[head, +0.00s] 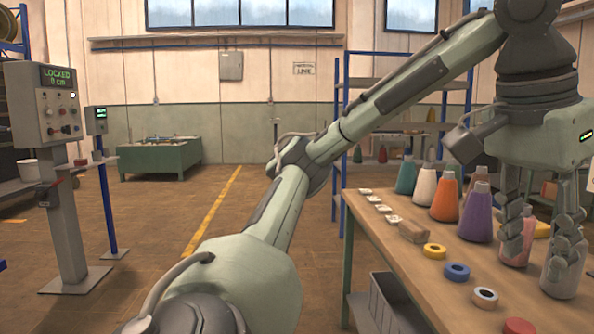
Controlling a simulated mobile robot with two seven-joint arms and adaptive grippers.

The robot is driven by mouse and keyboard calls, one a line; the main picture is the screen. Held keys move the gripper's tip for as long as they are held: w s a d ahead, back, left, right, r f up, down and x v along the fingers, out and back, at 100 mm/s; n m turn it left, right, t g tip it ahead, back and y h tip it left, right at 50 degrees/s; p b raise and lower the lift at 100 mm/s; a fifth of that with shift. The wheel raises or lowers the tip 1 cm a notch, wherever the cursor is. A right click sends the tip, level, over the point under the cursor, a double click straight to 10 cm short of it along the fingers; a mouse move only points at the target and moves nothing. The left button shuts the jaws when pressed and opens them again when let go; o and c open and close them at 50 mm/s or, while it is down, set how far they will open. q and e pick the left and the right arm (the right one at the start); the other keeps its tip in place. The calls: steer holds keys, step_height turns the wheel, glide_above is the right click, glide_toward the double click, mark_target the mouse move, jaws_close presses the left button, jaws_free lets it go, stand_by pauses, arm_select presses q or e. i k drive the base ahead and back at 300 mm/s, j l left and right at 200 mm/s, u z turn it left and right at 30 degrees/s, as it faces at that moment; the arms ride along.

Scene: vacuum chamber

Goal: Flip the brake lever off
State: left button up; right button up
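A grey control box (45,103) stands on a post at the left; its green display reads "LOCKED 0 cm". Below the box, a small dark lever part with a red end (55,183) sits on the post; it looks like the brake lever, but its exact position is too small to tell. My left gripper (540,240) hangs fingers-down over the workbench at the right, far from the post. Its fingers are spread apart and it holds nothing. A pink bottle (517,250) shows behind one finger. My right gripper is not in view.
A second, smaller panel (97,119) on a blue post stands behind the control box. A green table (160,157) is farther back. Floor between post and bench is clear.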

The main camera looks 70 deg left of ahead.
mark_target(42, 194)
steer(key=u, duration=3.65)
